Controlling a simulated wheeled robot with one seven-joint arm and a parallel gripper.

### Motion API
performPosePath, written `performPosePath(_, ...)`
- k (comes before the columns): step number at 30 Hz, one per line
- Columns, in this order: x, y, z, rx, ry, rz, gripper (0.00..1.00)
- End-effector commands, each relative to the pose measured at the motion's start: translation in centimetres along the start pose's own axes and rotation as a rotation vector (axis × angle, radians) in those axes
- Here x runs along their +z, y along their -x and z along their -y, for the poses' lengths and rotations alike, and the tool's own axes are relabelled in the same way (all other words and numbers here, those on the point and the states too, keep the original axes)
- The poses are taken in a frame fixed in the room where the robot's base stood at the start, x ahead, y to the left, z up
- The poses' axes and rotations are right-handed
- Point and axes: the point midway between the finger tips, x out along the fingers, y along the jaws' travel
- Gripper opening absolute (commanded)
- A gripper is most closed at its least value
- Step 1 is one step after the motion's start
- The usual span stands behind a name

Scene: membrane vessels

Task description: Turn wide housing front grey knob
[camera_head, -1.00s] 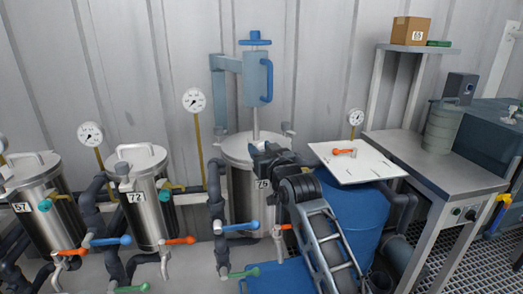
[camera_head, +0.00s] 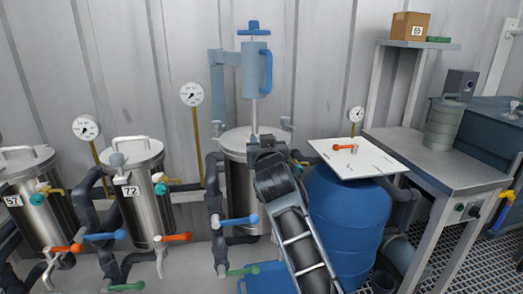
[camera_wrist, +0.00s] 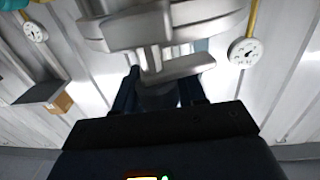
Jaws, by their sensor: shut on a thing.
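The wide housing (camera_head: 236,190) is the large steel vessel in the middle of the head view, below the blue hand press. My arm covers its front right side and its number plate. My gripper (camera_head: 262,145) is at the upper front of the housing, by the lid edge. In the wrist view, my gripper (camera_wrist: 162,95) has its two dark fingers either side of a grey knob (camera_wrist: 157,96) and is shut on it. The knob is mostly hidden between the fingers. A flat metal bar and the housing's rim (camera_wrist: 165,28) show just beyond it.
A blue barrel (camera_head: 350,225) with a white board (camera_head: 365,165) on top stands close right of my arm. Vessel 72 (camera_head: 140,205) and pipes with a blue lever (camera_head: 238,221) and a green lever (camera_head: 243,271) are to the left. A metal table (camera_head: 430,170) is further right.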

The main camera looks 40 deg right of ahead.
Motion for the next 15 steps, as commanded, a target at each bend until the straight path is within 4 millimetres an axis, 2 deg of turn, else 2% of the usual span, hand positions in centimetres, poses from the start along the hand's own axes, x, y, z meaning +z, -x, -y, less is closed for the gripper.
performPosePath(1, 0.61, 0.03, 0.16, 0.026, -0.001, -0.003, 0.10)
performPosePath(15, 0.83, 0.12, -0.63, 0.390, -0.004, -0.002, 0.10)
